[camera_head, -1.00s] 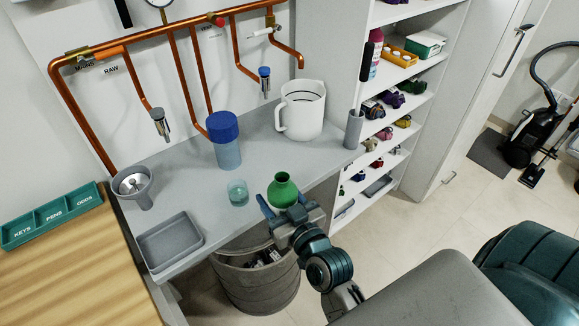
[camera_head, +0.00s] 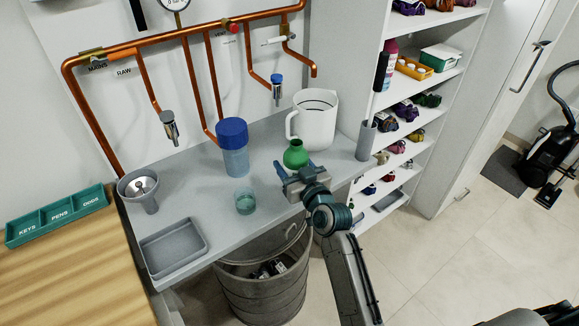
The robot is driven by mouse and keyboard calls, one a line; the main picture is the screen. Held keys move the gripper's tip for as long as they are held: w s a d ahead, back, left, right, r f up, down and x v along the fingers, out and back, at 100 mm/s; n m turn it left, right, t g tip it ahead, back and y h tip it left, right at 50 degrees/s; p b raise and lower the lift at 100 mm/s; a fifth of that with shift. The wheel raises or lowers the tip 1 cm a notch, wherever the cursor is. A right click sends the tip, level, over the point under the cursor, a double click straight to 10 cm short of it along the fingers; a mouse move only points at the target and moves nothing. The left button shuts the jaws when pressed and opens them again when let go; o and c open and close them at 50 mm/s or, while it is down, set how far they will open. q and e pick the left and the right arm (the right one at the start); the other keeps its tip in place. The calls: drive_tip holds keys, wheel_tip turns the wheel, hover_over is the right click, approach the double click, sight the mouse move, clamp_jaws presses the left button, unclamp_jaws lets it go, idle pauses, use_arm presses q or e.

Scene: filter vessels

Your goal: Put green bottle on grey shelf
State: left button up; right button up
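The green bottle (camera_head: 296,154), round-bodied with a short neck, is upright at my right gripper (camera_head: 292,172), just in front of the white jug. The gripper appears shut on it; one blue fingertip shows at its left and the other is hidden. The bottle is over the grey shelf (camera_head: 215,200), the worktop below the copper pipes. I cannot tell whether its base touches the surface. My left gripper is not in view.
A white jug (camera_head: 315,120), a blue-capped bottle (camera_head: 234,150), a small glass (camera_head: 245,201), a grey tray (camera_head: 173,248) and a funnel cup (camera_head: 139,187) stand on the shelf. A bin (camera_head: 262,290) is below its front edge. Bare surface lies between the glass and the tray.

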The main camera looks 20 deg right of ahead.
drive_tip(key=f, duration=0.1)
drive_tip(key=w+f, duration=0.1)
drive_tip(key=f, duration=0.1)
drive_tip(key=shift+w+a+f, duration=0.15)
drive_tip(key=shift+w+f, duration=0.2)
drive_tip(key=shift+w, duration=0.05)
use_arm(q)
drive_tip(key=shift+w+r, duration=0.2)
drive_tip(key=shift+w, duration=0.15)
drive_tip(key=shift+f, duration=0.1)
use_arm(e)
drive_tip(key=shift+f, duration=0.15)
drive_tip(key=o, duration=1.2)
